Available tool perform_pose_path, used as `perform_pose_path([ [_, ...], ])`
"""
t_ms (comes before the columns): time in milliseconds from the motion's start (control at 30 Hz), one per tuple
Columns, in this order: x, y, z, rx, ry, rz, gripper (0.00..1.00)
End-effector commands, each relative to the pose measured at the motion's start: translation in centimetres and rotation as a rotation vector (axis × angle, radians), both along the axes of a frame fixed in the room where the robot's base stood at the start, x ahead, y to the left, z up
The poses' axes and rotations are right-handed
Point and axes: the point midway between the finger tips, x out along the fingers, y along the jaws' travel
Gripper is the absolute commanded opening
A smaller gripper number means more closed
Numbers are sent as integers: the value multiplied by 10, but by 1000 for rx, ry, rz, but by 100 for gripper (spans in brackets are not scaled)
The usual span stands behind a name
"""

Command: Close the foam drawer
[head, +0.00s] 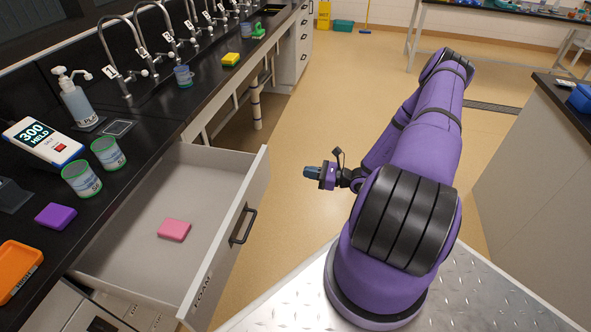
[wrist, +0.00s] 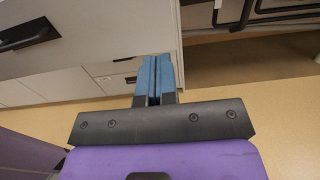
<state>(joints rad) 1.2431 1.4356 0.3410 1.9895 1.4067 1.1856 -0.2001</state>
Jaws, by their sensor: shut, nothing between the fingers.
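The foam drawer (head: 262,172) is pulled far out from under the black counter in the head view, its label reading FOAM. A pink foam block (head: 174,229) lies on its floor. The drawer's dark bar handle (head: 243,226) is on its front face. My gripper (head: 312,172) is to the right of the drawer front, apart from it and empty. In the wrist view my gripper's blue fingers (wrist: 154,80) are together. A light drawer front (wrist: 95,50) with a dark handle (wrist: 28,35) shows at upper left there.
On the counter (head: 150,150) stand a scale reading 300 HELD (head: 42,140), two cups (head: 82,178), a purple block (head: 55,215), an orange tray (head: 18,268) and a soap bottle (head: 76,100). Several taps line the back. The tan floor between drawer and arm is clear.

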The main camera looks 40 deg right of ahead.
Motion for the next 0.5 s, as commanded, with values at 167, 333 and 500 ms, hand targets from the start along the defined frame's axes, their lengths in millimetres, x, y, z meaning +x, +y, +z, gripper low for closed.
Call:
perform_pose_path([
  [167,24,19,0,1,0,5,0],
  [333,50,38,0,0,0,4,0],
  [500,74,56,0,1,1,4,0],
])
